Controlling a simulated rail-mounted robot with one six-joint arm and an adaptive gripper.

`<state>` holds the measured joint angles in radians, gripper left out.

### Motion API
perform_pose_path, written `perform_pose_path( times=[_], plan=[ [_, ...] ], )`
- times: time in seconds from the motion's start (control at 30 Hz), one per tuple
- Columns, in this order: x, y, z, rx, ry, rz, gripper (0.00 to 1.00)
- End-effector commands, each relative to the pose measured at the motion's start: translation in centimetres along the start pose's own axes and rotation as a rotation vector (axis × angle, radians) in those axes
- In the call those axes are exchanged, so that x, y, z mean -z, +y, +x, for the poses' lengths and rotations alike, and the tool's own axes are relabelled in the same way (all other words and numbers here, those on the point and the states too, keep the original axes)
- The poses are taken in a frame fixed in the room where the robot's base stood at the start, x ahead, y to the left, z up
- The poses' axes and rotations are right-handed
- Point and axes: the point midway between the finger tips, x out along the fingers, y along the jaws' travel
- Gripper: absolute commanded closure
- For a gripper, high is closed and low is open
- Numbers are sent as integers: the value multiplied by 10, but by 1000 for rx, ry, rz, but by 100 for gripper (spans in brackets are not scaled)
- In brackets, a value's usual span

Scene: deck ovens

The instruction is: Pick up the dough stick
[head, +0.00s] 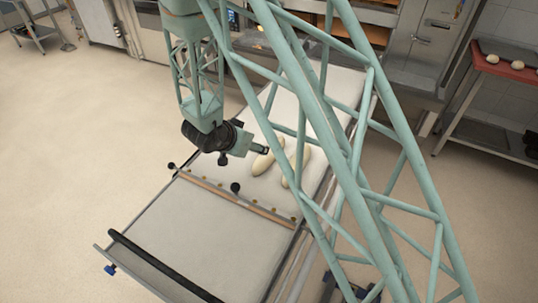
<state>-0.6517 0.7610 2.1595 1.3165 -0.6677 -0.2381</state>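Two pale, elongated dough sticks lie on the light loader surface in the head view. The left dough stick (264,162) lies just below and beside my gripper's tip. The right dough stick (297,165) is partly hidden behind a teal lattice link of my arm.
The long loader (215,220) has a wooden crossbar (232,198) with knobs and a black bar (160,265) at its near end. Deck ovens stand at the back. A red tray (505,68) with dough balls sits on a rack at right.

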Motion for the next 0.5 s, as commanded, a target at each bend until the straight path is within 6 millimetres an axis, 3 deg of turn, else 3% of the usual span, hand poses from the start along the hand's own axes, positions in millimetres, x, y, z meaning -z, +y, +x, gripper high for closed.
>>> perform_pose_path(
  times=[0.2, 0.5],
  plan=[
    [-18, 7, 11, -49, 28, -8, 48],
    [-23, 10, 15, -66, 39, -10, 48]
  ],
)
